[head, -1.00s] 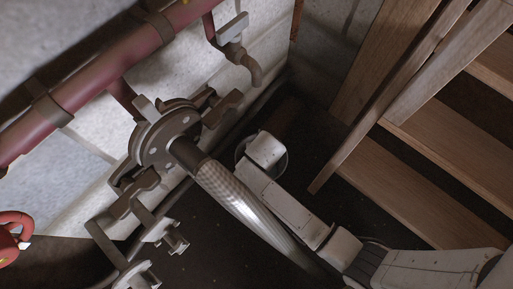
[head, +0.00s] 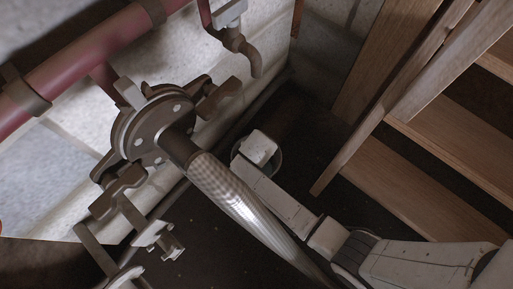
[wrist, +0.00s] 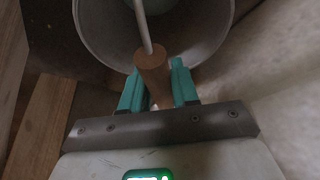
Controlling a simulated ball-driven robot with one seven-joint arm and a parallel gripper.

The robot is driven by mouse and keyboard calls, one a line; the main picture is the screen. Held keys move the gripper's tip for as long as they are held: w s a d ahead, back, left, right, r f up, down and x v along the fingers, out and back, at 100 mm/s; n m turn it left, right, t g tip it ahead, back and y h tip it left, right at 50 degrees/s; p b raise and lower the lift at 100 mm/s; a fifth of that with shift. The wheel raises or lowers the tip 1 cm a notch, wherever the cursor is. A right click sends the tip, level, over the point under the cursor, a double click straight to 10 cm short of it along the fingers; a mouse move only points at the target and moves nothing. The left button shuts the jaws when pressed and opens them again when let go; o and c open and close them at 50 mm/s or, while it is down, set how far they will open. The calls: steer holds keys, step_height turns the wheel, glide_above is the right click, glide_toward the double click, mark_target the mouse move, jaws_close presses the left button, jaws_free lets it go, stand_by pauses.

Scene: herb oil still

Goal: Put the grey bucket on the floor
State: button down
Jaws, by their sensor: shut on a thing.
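The grey bucket (head: 279,164) is mostly hidden behind my gripper (head: 258,150) in the head view, low over the dark floor (head: 222,235) between the wall and the stairs. In the wrist view the bucket (wrist: 207,30) is seen from above, with its round rim and open inside. My gripper (wrist: 157,76) has its teal fingers on either side of the brown grip of the bucket's wire handle and is shut on it. Whether the bucket's base touches the floor cannot be told.
Wooden stairs (head: 415,185) stand close on the right. A dark flanged fitting (head: 150,130) with a braided metal hose (head: 235,198) lies to the left. A red pipe (head: 85,57) and a tap (head: 235,38) run along the block wall. Dark floor shows around the bucket.

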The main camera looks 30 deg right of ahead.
steer(key=shift+f, duration=0.1)
steer(key=c, duration=0.8)
jaws_free()
steer(key=shift+c, duration=0.2)
steer(key=p+v, duration=0.6)
steer(key=v, duration=0.6)
steer(key=s+d+r+n+g, duration=0.1)
steer(key=s+d+r, duration=0.2)
steer(key=s, duration=0.3)
steer(key=s+d+r+n+g+y, duration=0.1)
steer(key=s+d+r+n, duration=0.1)
steer(key=s, duration=0.4)
steer(key=s+d+r+n+g, duration=0.1)
steer(key=s+d+r+n, duration=0.1)
steer(key=s+d+r, duration=0.2)
steer(key=s, duration=0.3)
steer(key=shift+d+r+y, duration=0.4)
